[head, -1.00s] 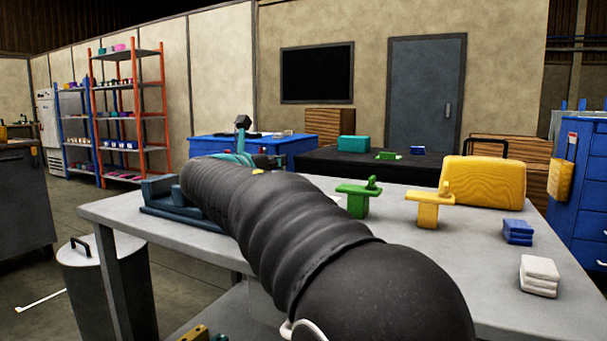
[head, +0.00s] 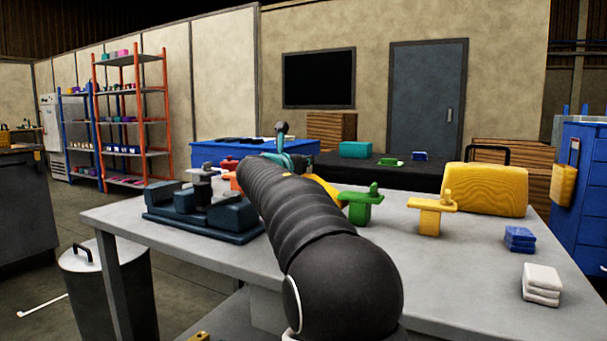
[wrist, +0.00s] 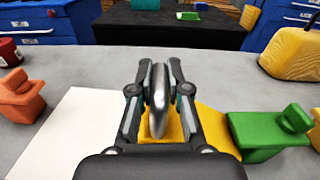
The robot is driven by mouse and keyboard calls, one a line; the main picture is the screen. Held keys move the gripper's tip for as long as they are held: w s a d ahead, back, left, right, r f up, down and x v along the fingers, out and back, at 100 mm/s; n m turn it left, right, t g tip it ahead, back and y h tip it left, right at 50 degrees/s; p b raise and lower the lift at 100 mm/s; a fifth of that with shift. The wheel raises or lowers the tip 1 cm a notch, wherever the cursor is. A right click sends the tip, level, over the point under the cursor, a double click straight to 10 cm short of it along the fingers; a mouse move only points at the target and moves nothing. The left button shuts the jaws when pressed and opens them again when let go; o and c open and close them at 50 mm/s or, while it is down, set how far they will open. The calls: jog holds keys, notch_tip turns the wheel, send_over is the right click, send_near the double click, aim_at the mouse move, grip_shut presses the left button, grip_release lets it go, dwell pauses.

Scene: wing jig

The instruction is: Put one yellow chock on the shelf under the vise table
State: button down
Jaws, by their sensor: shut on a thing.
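My gripper (wrist: 158,95) reaches over the grey table and is shut on a smooth silver-grey metal piece (wrist: 158,100), thin and upright between the fingers. A flat yellow piece (wrist: 215,125) lies below and to the right of the fingers; my gripper partly hides it, and whether it is a chock I cannot tell. In the head view it shows beside my arm (head: 322,190). The dark blue vise (head: 200,210) is at the left of the grey vise table (head: 480,285). Part of a lower grey shelf (head: 228,318) shows under the table.
A green piece (head: 360,206) and a yellow piece (head: 432,215) stand right of my arm. A yellow case (head: 486,190), blue blocks (head: 519,239) and white blocks (head: 541,284) are farther right. An orange piece (wrist: 20,98) and white sheet (wrist: 80,125) are at left. A bin (head: 110,290) stands by the table.

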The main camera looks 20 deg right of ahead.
notch_tip(320, 180, down, 3)
jog(key=shift+a+f+b, duration=0.1)
jog(key=shift+b, duration=0.3)
jog(key=c, duration=1.1)
grip_release()
jog(key=shift+c, duration=0.2)
